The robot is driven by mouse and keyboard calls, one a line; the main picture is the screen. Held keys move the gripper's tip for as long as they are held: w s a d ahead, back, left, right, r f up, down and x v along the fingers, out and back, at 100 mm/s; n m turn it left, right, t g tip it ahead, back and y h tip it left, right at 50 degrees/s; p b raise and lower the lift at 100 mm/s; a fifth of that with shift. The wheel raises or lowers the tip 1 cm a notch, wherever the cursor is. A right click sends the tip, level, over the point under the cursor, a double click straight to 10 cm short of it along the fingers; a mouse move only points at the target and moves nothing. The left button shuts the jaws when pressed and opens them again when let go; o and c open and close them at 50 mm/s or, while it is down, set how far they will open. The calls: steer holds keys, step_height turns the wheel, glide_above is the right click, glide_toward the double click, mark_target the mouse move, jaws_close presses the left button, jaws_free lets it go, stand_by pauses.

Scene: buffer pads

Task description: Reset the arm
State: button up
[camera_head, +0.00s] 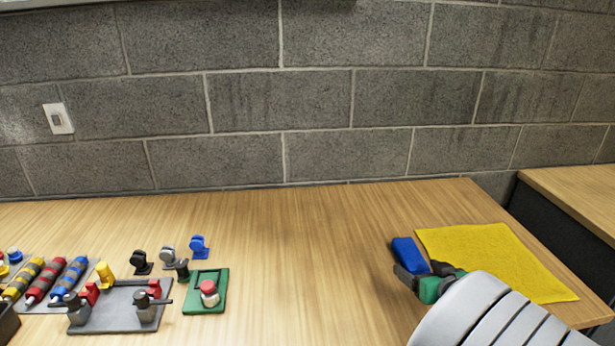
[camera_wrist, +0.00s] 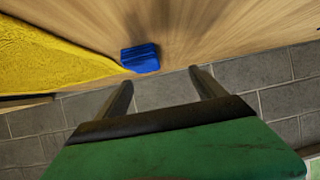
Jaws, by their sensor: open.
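My gripper (camera_head: 418,279) is at the right of the table in the head view, by the near left edge of the yellow cloth. In the wrist view my gripper (camera_wrist: 160,82) has its two dark fingers spread apart with nothing between them. A blue block (camera_head: 409,251) lies on the table just beyond the fingers, beside the yellow cloth (camera_head: 480,250). The blue block also shows in the wrist view (camera_wrist: 140,58), ahead of the fingers and apart from them, with the yellow cloth (camera_wrist: 50,55) to its left. My arm covers part of the cloth's near side.
At the left of the wooden table (camera_head: 310,240) stand a grey tray (camera_head: 118,310) with small fixtures, a green pad (camera_head: 205,300) with a red-topped piece, striped cylinders (camera_head: 45,280) and several small clamps. The table's middle is clear. A block wall (camera_head: 310,100) stands behind.

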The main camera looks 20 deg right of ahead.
steer(key=w+a+g+y+p, duration=0.1)
steer(key=a, duration=0.2)
steer(key=w+a+r+n+y+p, duration=0.1)
steer(key=w+a, duration=0.1)
steer(key=a, duration=0.2)
steer(key=w+a+r+n+g+p, duration=0.1)
steer(key=a, duration=0.3)
steer(key=shift+w+a+r+g+y, duration=0.1)
steer(key=shift+w+r+g+y, duration=0.05)
steer(key=shift+w+g+y, duration=0.2)
steer(key=s+a+r+g+p, duration=0.3)
steer(key=s+a+r+p, duration=0.1)
steer(key=a, duration=0.6)
steer(key=s+a+r+n+g+p, duration=0.1)
steer(key=s+a+r+g+p, duration=0.2)
steer(key=a, duration=0.8)
steer(key=shift+s+r+p, duration=0.65)
steer(key=shift+r+p, duration=0.2)
steer(key=shift+a, duration=0.1)
